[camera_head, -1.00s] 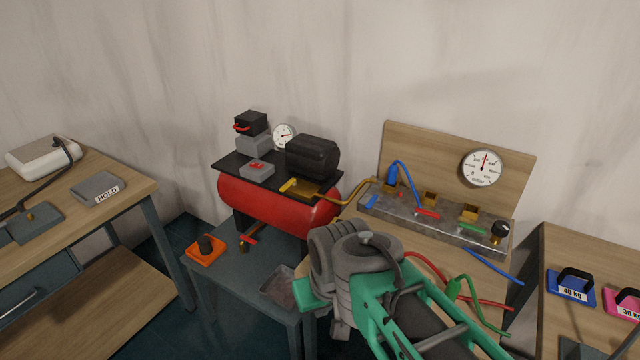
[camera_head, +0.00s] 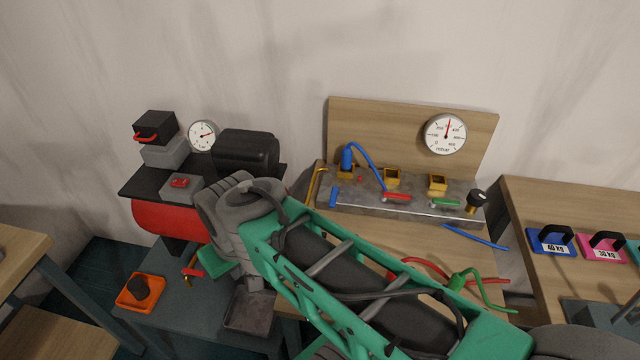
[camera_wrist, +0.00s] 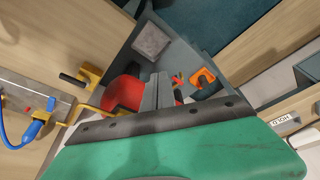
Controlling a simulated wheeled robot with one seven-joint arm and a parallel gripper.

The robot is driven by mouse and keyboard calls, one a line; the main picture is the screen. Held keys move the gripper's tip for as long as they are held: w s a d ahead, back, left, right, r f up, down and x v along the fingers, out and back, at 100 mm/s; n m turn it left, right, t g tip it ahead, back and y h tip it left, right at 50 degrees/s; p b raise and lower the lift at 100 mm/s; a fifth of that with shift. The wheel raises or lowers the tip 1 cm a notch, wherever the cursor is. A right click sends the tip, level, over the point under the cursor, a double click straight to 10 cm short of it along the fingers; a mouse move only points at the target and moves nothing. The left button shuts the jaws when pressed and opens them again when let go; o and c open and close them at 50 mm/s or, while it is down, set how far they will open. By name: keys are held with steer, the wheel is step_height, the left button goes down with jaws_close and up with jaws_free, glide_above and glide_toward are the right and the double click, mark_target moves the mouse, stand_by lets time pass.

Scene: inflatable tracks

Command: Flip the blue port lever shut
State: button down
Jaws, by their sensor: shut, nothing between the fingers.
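The blue port lever (camera_head: 333,197) is at the left end of the metal manifold (camera_head: 350,203), below the plugged-in blue hose (camera_head: 347,158). It points toward the manifold's front edge, while the red lever (camera_head: 397,196) and green lever (camera_head: 445,203) lie along the manifold. In the wrist view the blue lever (camera_wrist: 51,103) is at the left, beside the blue hose plug (camera_wrist: 33,130). My gripper (camera_wrist: 158,90) is shut and empty in the wrist view, apart from the lever and pointing toward the compressor side. Its fingertips are hidden in the head view.
The red compressor (camera_head: 165,220) stands left of the manifold, partly behind my arm. A brass pipe (camera_head: 315,187) rises at the manifold's left end. Loose red and green hoses (camera_head: 460,280) lie on the bench front. Weights (camera_head: 552,242) sit on the right table.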

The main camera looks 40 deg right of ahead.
steer(key=shift+s+d, duration=0.1)
steer(key=shift+s, duration=0.05)
steer(key=shift+r, duration=0.1)
steer(key=w+d+r+n+y, duration=0.1)
steer(key=w+d+n, duration=0.1)
steer(key=w+d, duration=0.6)
steer(key=w+d+r+n+y, duration=0.1)
steer(key=w+d+r+n, duration=0.3)
steer(key=d, duration=0.7)
steer(key=s+d+f+n, duration=0.1)
steer(key=d+f, duration=0.3)
steer(key=d, duration=0.8)
steer(key=shift+s+d, duration=0.35)
steer(key=shift+s, duration=0.1)
steer(key=shift+f, duration=0.15)
